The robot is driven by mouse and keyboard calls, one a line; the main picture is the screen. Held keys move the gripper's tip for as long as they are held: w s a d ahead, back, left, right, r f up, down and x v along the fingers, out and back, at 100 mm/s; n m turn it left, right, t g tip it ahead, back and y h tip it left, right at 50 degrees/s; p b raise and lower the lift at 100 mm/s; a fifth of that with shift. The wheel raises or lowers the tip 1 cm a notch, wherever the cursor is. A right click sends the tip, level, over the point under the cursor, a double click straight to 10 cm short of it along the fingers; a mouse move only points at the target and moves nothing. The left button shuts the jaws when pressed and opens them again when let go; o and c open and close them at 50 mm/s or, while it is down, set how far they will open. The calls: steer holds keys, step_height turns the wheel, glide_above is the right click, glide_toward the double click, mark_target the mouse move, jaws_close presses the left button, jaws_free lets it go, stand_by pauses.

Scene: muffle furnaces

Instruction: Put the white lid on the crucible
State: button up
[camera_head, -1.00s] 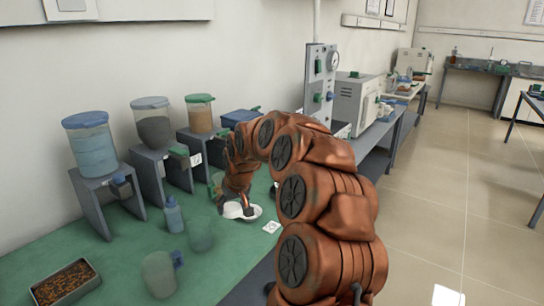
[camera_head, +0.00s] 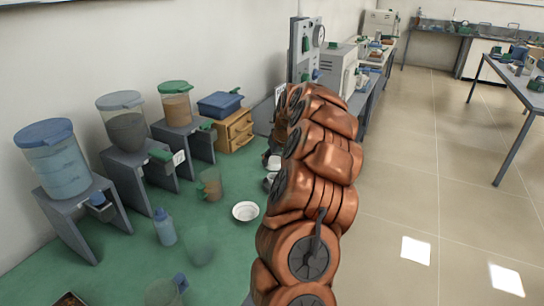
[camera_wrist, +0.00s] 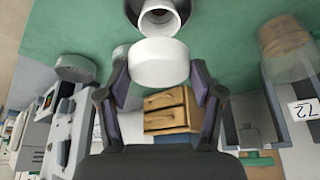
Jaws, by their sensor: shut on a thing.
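My gripper (camera_wrist: 158,72) is shut on the white lid (camera_wrist: 158,60), a short round white piece held between its two fingers in the wrist view. The white crucible (camera_wrist: 160,18) shows at the top of the wrist view, open and hollow, with a dark round piece around or under it. The lid appears apart from the crucible, but its height over it is hard to judge. In the head view my arm mostly hides the gripper, and a small white piece (camera_head: 273,162) shows beside the arm. A white dish (camera_head: 245,211) stands empty on the green bench.
Dispensers on grey stands (camera_head: 130,130) line the wall. A wooden drawer box (camera_head: 234,130) stands beyond them; it also shows in the wrist view (camera_wrist: 170,108). Furnaces stand beyond the arm.

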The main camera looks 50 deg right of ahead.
mark_target(275, 169)
steer(key=shift+f, duration=1.5)
steer(key=shift+f+b, duration=0.3)
steer(key=shift+f, duration=0.35)
steer(key=shift+a+f+b, duration=0.1)
steer(key=shift+f+b, duration=0.85)
steer(key=shift+b, duration=0.3)
steer(key=o, duration=0.9)
steer(key=shift+o, duration=0.5)
steer(key=shift+r, duration=0.15)
steer(key=shift+r, duration=3.35)
